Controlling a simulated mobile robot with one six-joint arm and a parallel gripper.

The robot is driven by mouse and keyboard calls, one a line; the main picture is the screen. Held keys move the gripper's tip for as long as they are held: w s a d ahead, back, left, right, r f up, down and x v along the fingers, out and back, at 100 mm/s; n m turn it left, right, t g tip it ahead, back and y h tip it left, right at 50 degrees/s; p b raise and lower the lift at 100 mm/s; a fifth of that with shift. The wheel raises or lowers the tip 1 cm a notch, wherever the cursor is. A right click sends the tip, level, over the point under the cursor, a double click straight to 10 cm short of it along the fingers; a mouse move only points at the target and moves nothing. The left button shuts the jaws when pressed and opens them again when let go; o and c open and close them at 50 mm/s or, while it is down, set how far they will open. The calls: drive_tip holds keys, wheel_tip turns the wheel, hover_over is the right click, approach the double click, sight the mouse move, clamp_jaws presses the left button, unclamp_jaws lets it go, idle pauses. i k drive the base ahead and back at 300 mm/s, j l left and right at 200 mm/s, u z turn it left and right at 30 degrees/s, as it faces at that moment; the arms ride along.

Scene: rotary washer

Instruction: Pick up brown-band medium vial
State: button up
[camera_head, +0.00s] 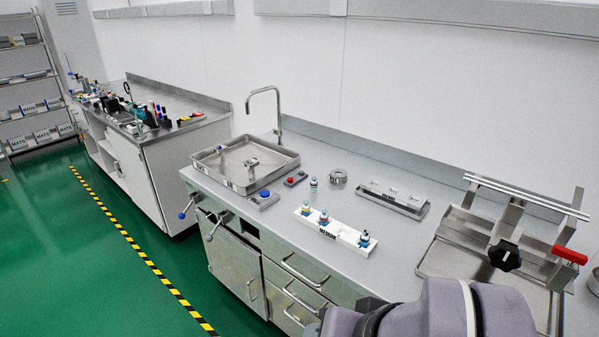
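A white rack (342,231) with dark lettering lies on the steel counter and holds several small vials. Two vials stand close together near its left end, a left one (306,209) and one beside it (324,217) with a reddish top. Another vial (364,240) with a blue part stands at its right end. A single vial (313,185) stands upright on the counter behind the rack. The vials are too small to tell which has a brown band. My gripper is out of view; only part of my arm shows at the bottom right.
A steel tray (218,174) and tap (278,110) are at left, with blue (265,193) and red (290,181) buttons nearby. A metal ring (338,178) and metal holder (393,199) are behind the rack. A steel frame with a black knob (504,256) and red handle (569,255) is at right.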

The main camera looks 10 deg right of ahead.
sight(313, 183)
drive_tip(key=i+j+z, duration=0.15)
drive_tip(key=i+j, duration=0.2)
drive_tip(key=i+j+z, duration=0.15)
drive_tip(key=i+j, duration=0.25)
drive_tip(key=i+j+z, duration=0.15)
drive_tip(key=i+j, duration=0.25)
drive_tip(key=i+j+z, duration=0.1)
drive_tip(key=i+j, duration=0.2)
drive_tip(key=j, duration=0.2)
drive_tip(key=i+j+z, duration=0.15)
drive_tip(key=i+j, duration=0.2)
drive_tip(key=j, duration=0.15)
drive_tip(key=i+z, duration=0.1)
drive_tip(key=i, duration=0.2)
